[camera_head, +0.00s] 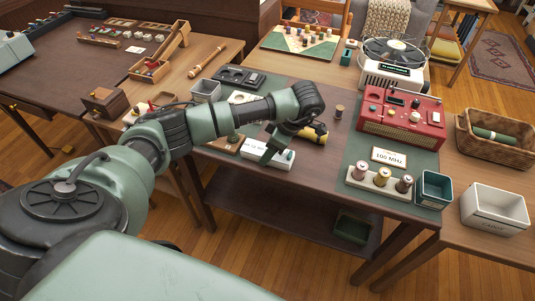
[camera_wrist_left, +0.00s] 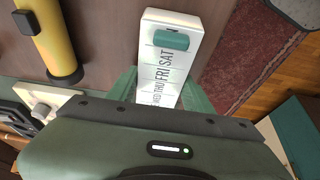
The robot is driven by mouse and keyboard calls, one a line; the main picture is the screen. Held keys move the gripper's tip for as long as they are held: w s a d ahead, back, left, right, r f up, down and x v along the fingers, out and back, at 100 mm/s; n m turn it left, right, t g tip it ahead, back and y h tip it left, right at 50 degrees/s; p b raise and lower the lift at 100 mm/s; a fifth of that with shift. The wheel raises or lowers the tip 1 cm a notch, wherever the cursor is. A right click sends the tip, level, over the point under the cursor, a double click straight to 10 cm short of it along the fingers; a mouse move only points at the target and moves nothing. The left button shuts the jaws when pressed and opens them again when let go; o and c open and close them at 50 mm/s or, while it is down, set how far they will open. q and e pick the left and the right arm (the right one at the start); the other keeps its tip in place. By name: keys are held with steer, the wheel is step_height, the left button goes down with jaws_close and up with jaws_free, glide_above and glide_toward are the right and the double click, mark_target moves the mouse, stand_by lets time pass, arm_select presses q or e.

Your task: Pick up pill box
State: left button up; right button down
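The pill box is a long white box with day letters such as THU, FRI and SAT and a green lid piece at one end. It lies on the dark table in the head view (camera_head: 284,164) and in the left wrist view (camera_wrist_left: 187,25). My left gripper (camera_head: 270,152) is over it, with green fingers on either side of the box in the wrist view (camera_wrist_left: 163,97). The fingers look apart, and I see no clear grip. The fingers and palm hide the near part of the box. My right gripper is not in view.
A yellow cylinder (camera_wrist_left: 52,40) lies close beside the pill box. To the right are a red radio (camera_head: 400,118), a holder with spools (camera_head: 378,183), a teal bin (camera_head: 433,190) and a white bin (camera_head: 494,208). A dark red patterned surface (camera_wrist_left: 245,65) shows below the table edge.

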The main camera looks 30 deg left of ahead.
arm_select(q)
steer(key=shift+c, duration=0.8)
steer(key=shift+r, duration=0.15)
